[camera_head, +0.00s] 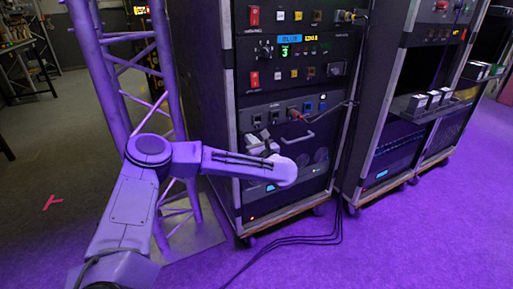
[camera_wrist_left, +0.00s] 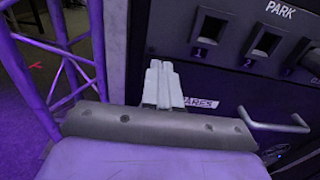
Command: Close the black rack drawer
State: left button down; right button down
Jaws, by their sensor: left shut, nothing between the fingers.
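The black rack drawer (camera_head: 322,132) is in the middle rack, below a panel with a row of sockets. Its silver bar handle (camera_head: 298,139) shows on the front. In the left wrist view the drawer front (camera_wrist_left: 228,115) carries a partly hidden label ending in "ARES", and the handle (camera_wrist_left: 277,126) is to the right. My left gripper (camera_head: 262,138) is at the left part of the drawer front, left of the handle. Its fingers (camera_wrist_left: 160,78) are together and empty. I cannot tell whether they touch the front, or how far out the drawer is. My right gripper is not in view.
A truss tower (camera_head: 172,75) stands close left of the rack, beside my left arm. A cable (camera_head: 335,112) hangs from the socket panel above the drawer. More racks (camera_head: 405,110) stand to the right. Black cables (camera_head: 290,241) lie on the purple floor.

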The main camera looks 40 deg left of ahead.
pick_arm(q)
jog(key=s+d+m+t+h+p, duration=0.1)
jog(key=s+d+m+t+p, duration=0.15)
jog(key=d+m, duration=0.85)
jog(key=s+d+f+m+t+h, duration=0.2)
jog(key=d+f+m+t+h, duration=0.3)
jog(key=d+f+m+h, duration=0.5)
jog(key=s+d+f+m+g+h, duration=0.3)
jog(key=s+f+m+g, duration=0.4)
jog(key=s+f+m, duration=1.15)
jog(key=s+a+f+m+g, duration=0.2)
jog(key=s+a, duration=0.1)
jog(key=s, duration=0.5)
jog(key=s+a+f+m+g, duration=0.2)
jog(key=s+a+f+g, duration=0.1)
jog(key=s, duration=0.6)
notch_tip(320, 180, up, 24)
jog(key=w+p, duration=0.1)
jog(key=p, duration=2.2)
jog(key=shift+w+r+n+t+y, duration=0.15)
jog(key=shift+r+n+t+y, duration=0.1)
jog(key=shift+n+t+y, duration=0.2)
